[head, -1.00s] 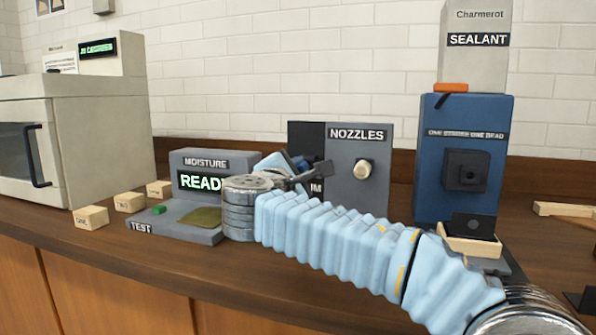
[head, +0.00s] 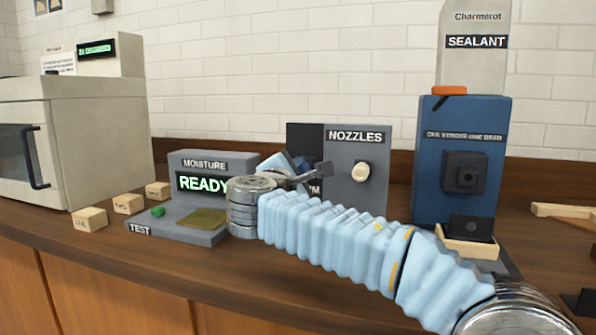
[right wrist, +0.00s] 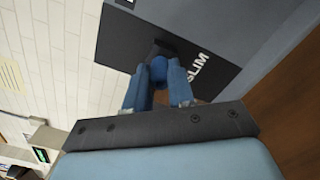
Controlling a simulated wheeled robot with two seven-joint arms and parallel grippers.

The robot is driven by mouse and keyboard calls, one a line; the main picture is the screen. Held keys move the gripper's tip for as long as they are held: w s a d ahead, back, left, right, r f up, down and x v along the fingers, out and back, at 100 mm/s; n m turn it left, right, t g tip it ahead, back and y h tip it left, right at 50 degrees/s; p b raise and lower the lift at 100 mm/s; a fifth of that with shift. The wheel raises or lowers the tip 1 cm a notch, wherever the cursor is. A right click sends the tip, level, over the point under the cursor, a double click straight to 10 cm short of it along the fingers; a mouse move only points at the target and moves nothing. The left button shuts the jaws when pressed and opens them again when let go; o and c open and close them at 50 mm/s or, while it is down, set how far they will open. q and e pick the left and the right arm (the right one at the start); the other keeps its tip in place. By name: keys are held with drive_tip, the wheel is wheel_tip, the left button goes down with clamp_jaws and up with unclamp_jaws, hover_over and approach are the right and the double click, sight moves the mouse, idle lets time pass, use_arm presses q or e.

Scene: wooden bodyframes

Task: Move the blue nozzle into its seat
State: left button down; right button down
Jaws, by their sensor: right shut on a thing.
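My right gripper (head: 308,173) is in front of the grey NOZZLES board (head: 372,198), at its dark left panel. A cream nozzle (head: 361,172) sits on the board's right side. My left gripper is not in view.
The blue sealant machine (head: 430,160) with a black square block (head: 465,172) stands to the right. The MOISTURE tester (head: 177,236) stands to the left, with small wooden blocks (head: 90,219) beside it. A beige oven (head: 100,140) is at far left.

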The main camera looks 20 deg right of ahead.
drive_tip(key=shift+w+d, duration=0.35)
drive_tip(key=shift+w, duration=0.1)
drive_tip(key=c, duration=0.9)
unclamp_jaws()
drive_tip(key=b+v, duration=0.2)
drive_tip(key=v, duration=1.1)
drive_tip(key=shift+s+a, duration=0.3)
